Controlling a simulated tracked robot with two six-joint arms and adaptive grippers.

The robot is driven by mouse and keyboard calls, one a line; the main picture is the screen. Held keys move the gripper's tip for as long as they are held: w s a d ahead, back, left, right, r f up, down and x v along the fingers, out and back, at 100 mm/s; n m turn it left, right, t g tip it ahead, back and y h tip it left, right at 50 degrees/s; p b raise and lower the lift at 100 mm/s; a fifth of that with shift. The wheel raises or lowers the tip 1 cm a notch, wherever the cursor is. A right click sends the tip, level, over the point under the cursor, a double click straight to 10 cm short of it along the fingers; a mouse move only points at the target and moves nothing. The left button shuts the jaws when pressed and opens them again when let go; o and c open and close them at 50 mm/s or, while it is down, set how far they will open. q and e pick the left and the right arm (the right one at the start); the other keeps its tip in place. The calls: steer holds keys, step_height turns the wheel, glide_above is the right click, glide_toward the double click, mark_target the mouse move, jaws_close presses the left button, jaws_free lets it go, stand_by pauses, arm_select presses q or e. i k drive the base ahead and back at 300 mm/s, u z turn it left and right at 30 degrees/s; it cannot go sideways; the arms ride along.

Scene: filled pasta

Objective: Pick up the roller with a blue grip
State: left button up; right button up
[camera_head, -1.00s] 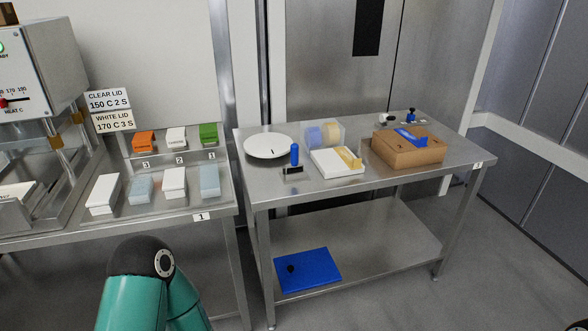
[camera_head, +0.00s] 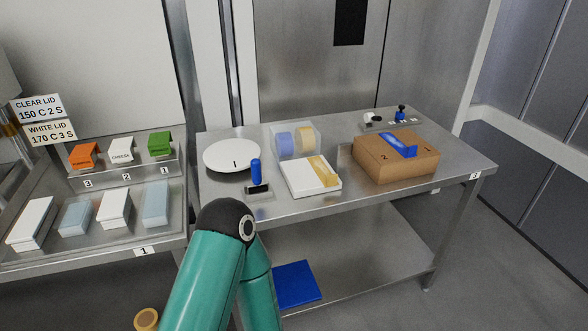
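A tool with an upright blue grip (camera_head: 256,170) and a dark lower part stands near the front left edge of the right-hand steel table, beside the white plate. It looks like the roller, but its lower part is too small to make out fully. A second small item with a blue top (camera_head: 400,111) stands at the back right of the same table. One teal arm of mine rises from the bottom, its dark joint just in front of the table edge below the blue grip. Neither gripper shows in the view.
The steel table (camera_head: 448,176) also holds a white plate (camera_head: 226,148), a clear bin with tape rolls, a white box (camera_head: 300,178) and a brown carton (camera_head: 372,167). A blue item (camera_head: 295,285) lies on its lower shelf. Boxes stand on the left bench. Floor shows at right.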

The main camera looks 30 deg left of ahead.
mark_target(258, 185)
steer(key=u, duration=0.15)
steer(key=i, duration=0.95)
steer(key=u, duration=0.5)
